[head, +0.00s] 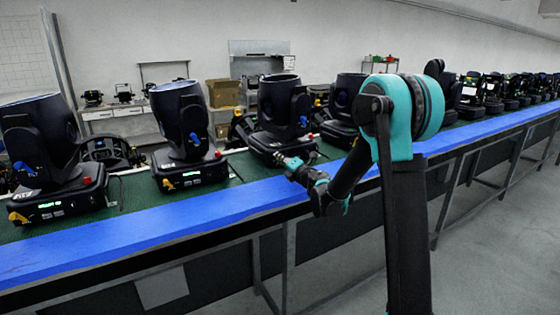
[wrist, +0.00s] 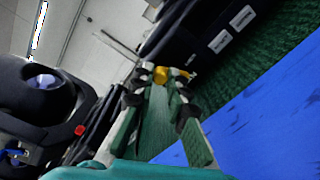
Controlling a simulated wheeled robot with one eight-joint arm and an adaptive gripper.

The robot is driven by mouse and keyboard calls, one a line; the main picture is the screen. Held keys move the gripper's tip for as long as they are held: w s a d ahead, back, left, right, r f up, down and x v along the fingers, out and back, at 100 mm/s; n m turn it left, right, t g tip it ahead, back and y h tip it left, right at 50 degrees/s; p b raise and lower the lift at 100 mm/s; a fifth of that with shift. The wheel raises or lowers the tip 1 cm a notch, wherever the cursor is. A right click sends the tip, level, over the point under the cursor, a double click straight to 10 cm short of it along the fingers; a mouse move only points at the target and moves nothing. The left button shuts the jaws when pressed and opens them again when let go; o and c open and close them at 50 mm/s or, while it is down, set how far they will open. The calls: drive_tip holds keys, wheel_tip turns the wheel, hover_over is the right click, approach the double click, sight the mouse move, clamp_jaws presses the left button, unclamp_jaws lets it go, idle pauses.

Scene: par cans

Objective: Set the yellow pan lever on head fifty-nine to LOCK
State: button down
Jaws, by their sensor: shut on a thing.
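My gripper (head: 287,161) is at the front of a black moving head (head: 284,103), the third from the left in the head view. In the wrist view my gripper's fingertips (wrist: 157,84) are on either side of a small yellow lever (wrist: 161,75) and shut on it. The lever sits at the edge of the black base (wrist: 190,35), which has white labels too small to read. The lever is mostly hidden in the head view by my gripper. I cannot tell its lock setting or the head's number.
Other moving heads, such as one (head: 181,120) to the left, stand in a row on the green mat (head: 130,190). A blue strip (head: 200,203) edges the bench. A red knob (wrist: 80,130) shows in the wrist view. The grey floor (head: 490,240) in front is clear.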

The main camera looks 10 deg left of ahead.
drive_tip(key=m, duration=0.2)
drive_tip(key=d+m, duration=0.1)
drive_tip(key=m, duration=0.1)
drive_tip(key=w+m, duration=0.1)
drive_tip(key=shift+d+r+m, duration=0.15)
drive_tip(key=shift+d+m, duration=0.05)
drive_tip(key=shift+m, duration=0.2)
drive_tip(key=m, duration=0.3)
drive_tip(key=d+m, duration=0.1)
drive_tip(key=m, duration=0.1)
drive_tip(key=shift+w+f, duration=0.25)
drive_tip(key=shift+w, duration=0.1)
drive_tip(key=shift+d+m, duration=0.1)
drive_tip(key=shift+m, duration=0.2)
drive_tip(key=c, duration=1.5)
unclamp_jaws()
drive_tip(key=v, duration=1.2)
